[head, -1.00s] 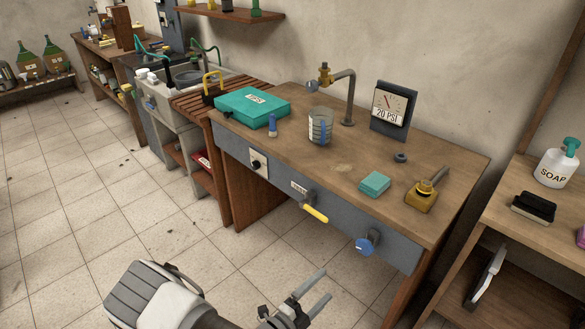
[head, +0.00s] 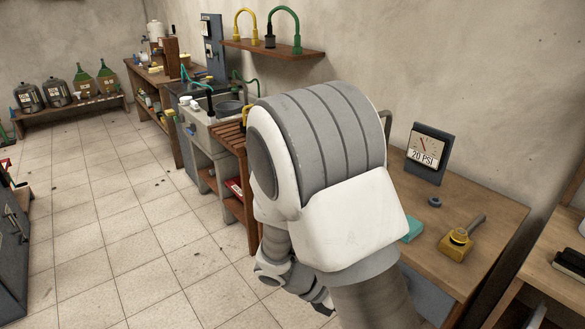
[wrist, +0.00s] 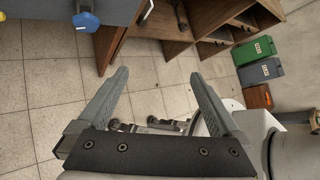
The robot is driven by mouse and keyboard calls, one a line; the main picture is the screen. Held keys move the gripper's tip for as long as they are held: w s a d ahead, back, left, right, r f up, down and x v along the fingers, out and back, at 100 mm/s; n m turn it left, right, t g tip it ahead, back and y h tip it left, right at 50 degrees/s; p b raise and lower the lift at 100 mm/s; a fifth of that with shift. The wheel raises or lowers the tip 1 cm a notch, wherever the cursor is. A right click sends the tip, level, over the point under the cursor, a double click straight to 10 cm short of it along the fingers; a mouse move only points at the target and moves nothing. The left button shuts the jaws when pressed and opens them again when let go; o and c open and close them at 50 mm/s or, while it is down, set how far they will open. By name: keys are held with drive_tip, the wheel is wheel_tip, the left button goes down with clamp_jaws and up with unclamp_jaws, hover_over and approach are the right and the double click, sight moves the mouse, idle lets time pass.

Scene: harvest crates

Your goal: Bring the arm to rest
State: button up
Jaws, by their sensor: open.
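My gripper (wrist: 155,105) is open in the wrist view, its two grey fingers spread apart with nothing between them. Tiled floor and the edge of a shelf unit lie beyond the fingers. In the head view my folded arm fills the middle and hides much of the workbench (head: 480,212). The gripper's fingers cannot be made out clearly in the head view.
A blue knob (wrist: 86,21) is at upper left in the wrist view. The tiled floor (head: 110,240) to the left is clear.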

drive_tip(key=s+r+m+t+y+p, duration=0.1)
drive_tip(key=s+r+m+t+y, duration=0.2)
drive_tip(key=r+m, duration=0.9)
drive_tip(key=s+a+r+m+t+y+p, duration=0.1)
drive_tip(key=s+r+m+t+y, duration=0.2)
drive_tip(key=r+m, duration=0.9)
drive_tip(key=s+y, duration=0.3)
drive_tip(key=y, duration=0.1)
drive_tip(key=shift+s+y, duration=0.2)
drive_tip(key=shift+y, duration=0.2)
drive_tip(key=shift+r, duration=0.1)
